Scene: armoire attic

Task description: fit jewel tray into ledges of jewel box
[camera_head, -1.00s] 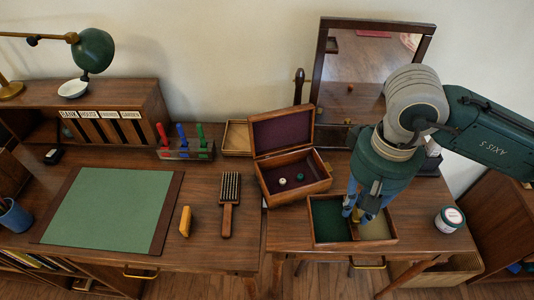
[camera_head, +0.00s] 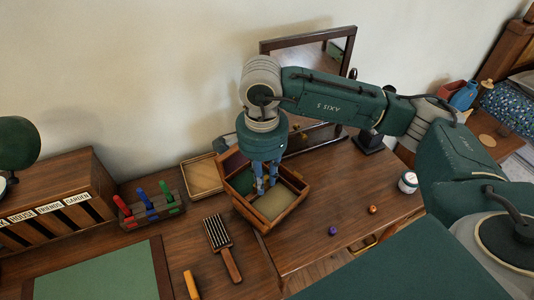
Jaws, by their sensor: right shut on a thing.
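The jewel tray, with a green compartment and a beige compartment (camera_head: 274,203), is at the opening of the wooden jewel box (camera_head: 246,214). Its edges look close to the box rim; I cannot tell whether it rests on the ledges. The box's lid stands open, its dark red lining (camera_head: 233,160) partly hidden behind my arm. My right gripper (camera_head: 265,187) points down at the middle of the tray and is shut on it, around the divider area. The box's inside is hidden under the tray. My left gripper is not in view.
A light wooden tray (camera_head: 202,176) lies left of the box, and a brush (camera_head: 222,246) in front. A purple ball (camera_head: 332,231), an orange ball (camera_head: 372,210) and a white jar (camera_head: 408,182) stand to the right. A mirror (camera_head: 315,50) stands behind.

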